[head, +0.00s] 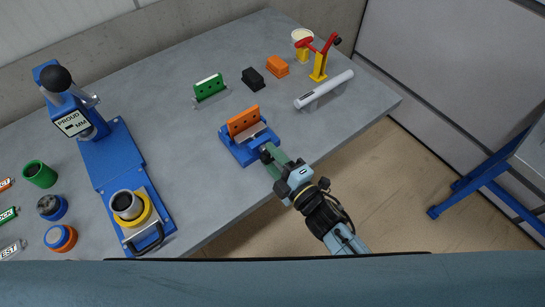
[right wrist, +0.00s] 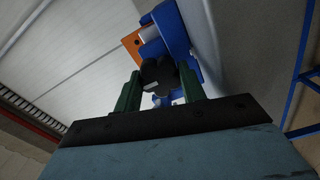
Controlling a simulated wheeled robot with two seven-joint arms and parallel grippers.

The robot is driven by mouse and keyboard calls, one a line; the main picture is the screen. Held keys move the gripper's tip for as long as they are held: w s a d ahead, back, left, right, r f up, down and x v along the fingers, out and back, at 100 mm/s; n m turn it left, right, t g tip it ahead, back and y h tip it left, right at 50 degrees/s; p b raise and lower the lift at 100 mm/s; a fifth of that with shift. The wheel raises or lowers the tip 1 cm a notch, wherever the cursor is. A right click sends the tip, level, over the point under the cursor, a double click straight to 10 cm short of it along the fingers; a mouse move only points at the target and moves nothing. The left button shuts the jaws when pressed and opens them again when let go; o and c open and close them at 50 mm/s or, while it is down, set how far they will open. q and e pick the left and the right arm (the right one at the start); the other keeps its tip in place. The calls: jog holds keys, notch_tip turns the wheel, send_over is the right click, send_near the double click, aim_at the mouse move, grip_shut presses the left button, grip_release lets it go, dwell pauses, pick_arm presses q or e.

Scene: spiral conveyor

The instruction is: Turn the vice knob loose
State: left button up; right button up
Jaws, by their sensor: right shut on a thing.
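The blue vice (head: 246,150) with an orange jaw block (head: 243,120) stands near the front edge of the grey table. Its black knob (head: 266,152) faces my right gripper (head: 271,160). In the right wrist view the dark lobed knob (right wrist: 160,75) sits between the two green fingers of my right gripper (right wrist: 160,88), which is shut on it. The blue vice body (right wrist: 170,35) and the orange block (right wrist: 132,45) show behind the knob. My left gripper is not in view.
A blue press (head: 110,155) stands at the left of the table (head: 225,200). Green (head: 210,88), black (head: 253,79) and orange (head: 277,66) blocks stand behind the vice. A white cylinder (head: 324,89) and a yellow stand (head: 319,68) are to the right.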

jog(key=o, duration=1)
jog(key=shift+c, duration=0.2)
